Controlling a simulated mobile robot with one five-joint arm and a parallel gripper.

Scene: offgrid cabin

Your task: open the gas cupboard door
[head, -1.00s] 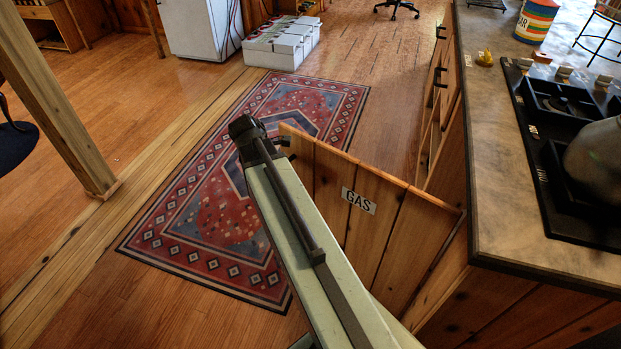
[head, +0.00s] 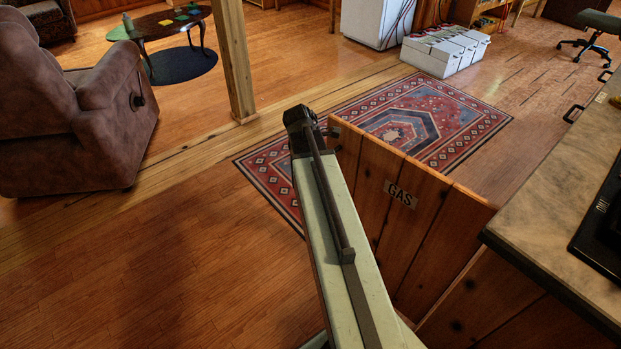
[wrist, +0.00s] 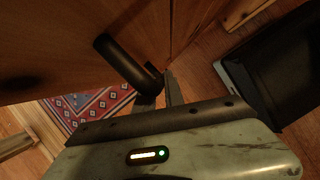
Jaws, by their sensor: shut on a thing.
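The gas cupboard door (head: 425,235) is a plank wood panel with a white GAS label (head: 400,194). It stands wide open, sticking out from the counter's end into the room. Its dark bar handle (wrist: 125,62) shows in the wrist view near the free edge. My gripper (head: 322,130) is at the door's far free edge, and its fingers (wrist: 160,92) are shut on the handle in the wrist view. My arm hides part of the door's left side in the head view. The cupboard's inside is hidden.
The stone-topped counter (head: 560,215) is on the right. A patterned rug (head: 440,125) lies beyond the door. A wooden post (head: 236,60) and a brown armchair (head: 85,120) stand to the left. The wood floor (head: 150,260) at the front left is clear.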

